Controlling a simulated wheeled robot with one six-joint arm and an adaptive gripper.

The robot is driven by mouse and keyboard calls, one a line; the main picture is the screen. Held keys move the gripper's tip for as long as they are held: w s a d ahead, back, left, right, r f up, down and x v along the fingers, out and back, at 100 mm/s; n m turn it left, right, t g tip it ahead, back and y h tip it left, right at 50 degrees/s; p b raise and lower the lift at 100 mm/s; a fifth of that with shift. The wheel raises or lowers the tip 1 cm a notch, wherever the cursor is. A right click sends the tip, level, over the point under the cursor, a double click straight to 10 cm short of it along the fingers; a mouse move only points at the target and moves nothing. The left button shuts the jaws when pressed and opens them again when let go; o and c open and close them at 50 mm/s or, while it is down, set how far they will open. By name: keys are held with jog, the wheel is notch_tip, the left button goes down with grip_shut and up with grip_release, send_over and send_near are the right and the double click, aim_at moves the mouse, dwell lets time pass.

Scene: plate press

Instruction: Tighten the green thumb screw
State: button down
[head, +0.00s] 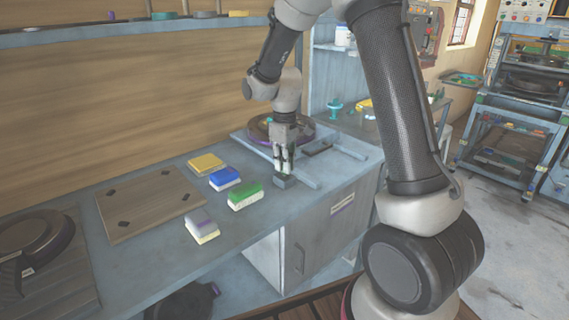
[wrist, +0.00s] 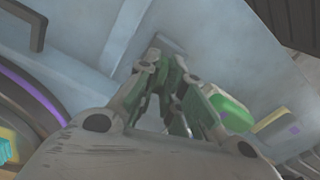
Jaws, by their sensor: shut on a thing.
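My gripper (head: 284,168) points down at the counter's front edge, just above a small grey block (head: 283,183). In the wrist view my gripper (wrist: 170,70) has its fingertips close together around a narrow green piece (wrist: 173,76), which I take as the green thumb screw. The fingers hide most of it, so its thread and how deep it sits cannot be seen. The grey block also shows beyond the fingertips in the wrist view (wrist: 172,43).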

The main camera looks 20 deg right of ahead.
jog(key=m, duration=1.1)
jog(key=shift+m, duration=0.4)
jog(key=m, duration=0.4)
jog(key=shift+m, duration=0.3)
jog(key=m, duration=0.4)
jog(key=shift+m, duration=0.4)
jog(key=c, duration=1.5)
grip_release()
jog(key=shift+c, duration=0.2)
